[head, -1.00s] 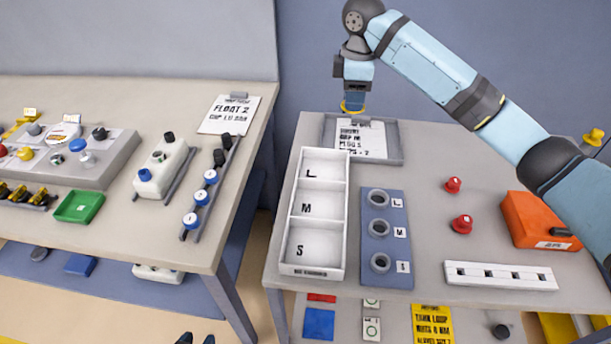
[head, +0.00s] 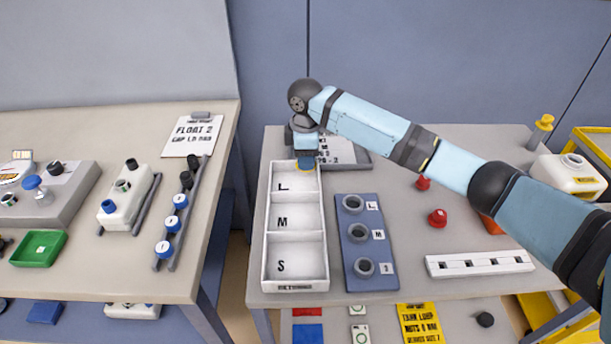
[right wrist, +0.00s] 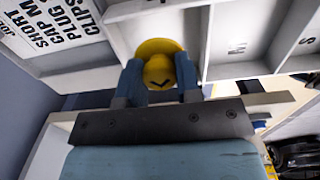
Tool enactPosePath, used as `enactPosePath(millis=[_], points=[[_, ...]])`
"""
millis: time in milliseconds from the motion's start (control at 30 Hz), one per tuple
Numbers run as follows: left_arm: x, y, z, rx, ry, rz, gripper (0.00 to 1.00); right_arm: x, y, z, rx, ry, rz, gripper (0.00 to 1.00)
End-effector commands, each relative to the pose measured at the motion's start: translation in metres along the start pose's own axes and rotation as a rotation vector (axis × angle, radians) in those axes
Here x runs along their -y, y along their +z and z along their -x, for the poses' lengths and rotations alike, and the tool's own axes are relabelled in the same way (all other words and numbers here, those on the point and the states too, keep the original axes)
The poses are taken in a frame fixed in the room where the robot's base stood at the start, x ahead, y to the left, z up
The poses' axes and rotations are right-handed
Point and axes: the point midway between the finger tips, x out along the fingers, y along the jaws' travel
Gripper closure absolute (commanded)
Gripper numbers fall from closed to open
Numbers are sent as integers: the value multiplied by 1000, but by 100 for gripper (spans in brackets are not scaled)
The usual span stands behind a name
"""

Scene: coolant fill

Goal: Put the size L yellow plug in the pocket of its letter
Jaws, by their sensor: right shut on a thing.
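My right gripper (head: 305,158) is shut on a yellow plug (head: 306,166), whose lower edge shows under the fingers. In the right wrist view the plug (right wrist: 158,47) has a wide round flange and sits between both fingertips. The white tray (head: 325,240) has three pockets in a row, marked L, M and S from far to near. The gripper and plug are at the far end of the L pocket (head: 300,187). In the right wrist view the plug covers part of that pocket; its exact height above the floor is unclear. My left gripper is out of view.
A blue block (head: 352,270) with three grey ringed holes, labelled L, M and another letter, stands right of the tray. Red caps (head: 437,217) and a white slotted bar (head: 480,263) are farther right.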

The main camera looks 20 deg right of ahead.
Motion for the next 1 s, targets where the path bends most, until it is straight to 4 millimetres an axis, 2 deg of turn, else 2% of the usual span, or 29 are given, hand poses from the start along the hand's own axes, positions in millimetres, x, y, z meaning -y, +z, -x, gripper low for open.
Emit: enactPosePath(millis=[167,467,867,900,1000], points=[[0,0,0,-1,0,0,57,0,0,-12,1,-1,0,92],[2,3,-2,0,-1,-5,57,0,0,-59,1,-1,-1,92],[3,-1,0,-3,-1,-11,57,0,0,-63,1,0,0,92],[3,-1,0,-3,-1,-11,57,0,0,-64,1,1,0,62],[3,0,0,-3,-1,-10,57,0,0,-64,1,1,0,43]])
